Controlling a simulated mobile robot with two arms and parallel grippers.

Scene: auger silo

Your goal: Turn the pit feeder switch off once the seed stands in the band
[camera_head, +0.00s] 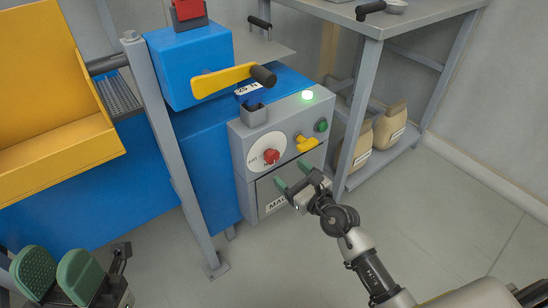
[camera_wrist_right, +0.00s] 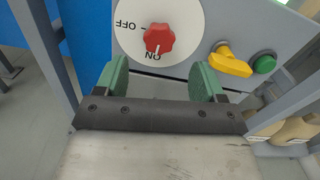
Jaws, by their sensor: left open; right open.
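The red switch knob (camera_head: 271,156) sits on a round white dial on the front of a grey control box. In the right wrist view the knob (camera_wrist_right: 158,39) shows near the top, and its white mark points down toward ON; OFF is at its left. My right gripper (camera_head: 292,175) is open and empty, just below and in front of the knob, not touching it. Its green fingers (camera_wrist_right: 160,78) stand apart below the dial. My left gripper (camera_head: 56,272) is open and empty at the bottom left. I cannot make out any seed or level band.
The grey box (camera_head: 239,136) also carries a yellow handle (camera_head: 306,144), a green button (camera_head: 321,125) and a lit green lamp (camera_head: 307,95). A yellow lever (camera_head: 222,80) sticks out above. A grey post (camera_head: 172,150) stands at left, a bench with sacks (camera_head: 390,125) at right.

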